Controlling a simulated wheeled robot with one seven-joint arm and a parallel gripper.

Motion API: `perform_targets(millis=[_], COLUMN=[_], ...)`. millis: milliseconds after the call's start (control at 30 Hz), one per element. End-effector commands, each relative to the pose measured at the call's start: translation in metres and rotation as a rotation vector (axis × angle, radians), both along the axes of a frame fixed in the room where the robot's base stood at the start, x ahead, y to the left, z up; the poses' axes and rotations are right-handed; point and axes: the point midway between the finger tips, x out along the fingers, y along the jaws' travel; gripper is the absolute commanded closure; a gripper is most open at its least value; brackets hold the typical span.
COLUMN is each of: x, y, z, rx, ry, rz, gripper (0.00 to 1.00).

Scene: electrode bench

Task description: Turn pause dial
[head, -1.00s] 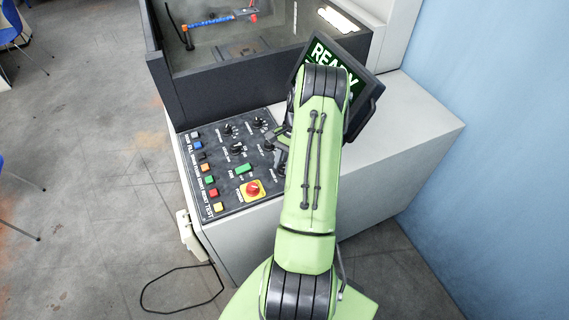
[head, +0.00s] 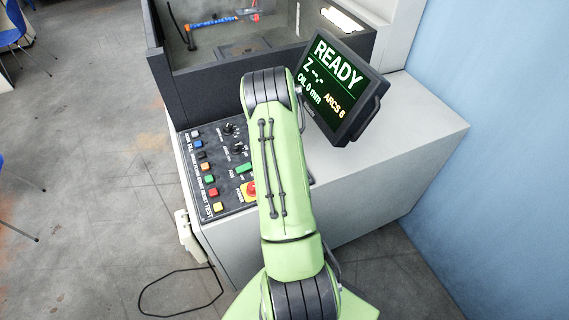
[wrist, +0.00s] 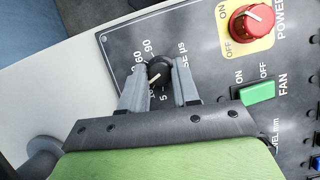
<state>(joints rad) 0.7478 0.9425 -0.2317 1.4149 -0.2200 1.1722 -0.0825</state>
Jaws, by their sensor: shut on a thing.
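In the wrist view a black dial (wrist: 161,68) with a white pointer line stands on the dark panel (wrist: 205,50). Its scale shows 5, 60 and 90, and the readable end of its label is "SE µs". The pointer line slants toward the lower left. My gripper (wrist: 160,82) is shut on this dial, one grey finger on each side. In the head view my arm hides the gripper and this dial. Two other black dials, an upper one (head: 228,129) and a lower one (head: 238,149), show left of my arm.
The red power knob (wrist: 252,19) and green fan switch (wrist: 258,92) sit right of the dial in the wrist view. A column of coloured buttons (head: 208,179) lines the panel's left side. The monitor (head: 338,88) reads READY. The bench top (head: 405,125) at right is clear.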

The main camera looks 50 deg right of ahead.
Motion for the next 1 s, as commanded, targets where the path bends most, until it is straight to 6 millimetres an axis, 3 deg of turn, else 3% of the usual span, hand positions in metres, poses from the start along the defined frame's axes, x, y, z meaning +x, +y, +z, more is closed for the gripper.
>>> perform_targets(millis=[400, 1000], x=[0.0019, 0.0016], y=[0.0017, 0.0023], z=[-0.0004, -0.0005], rx=[-0.004, -0.002], ry=[-0.002, -0.002], rz=[0.288, 0.381], gripper=[1.00, 1.00])
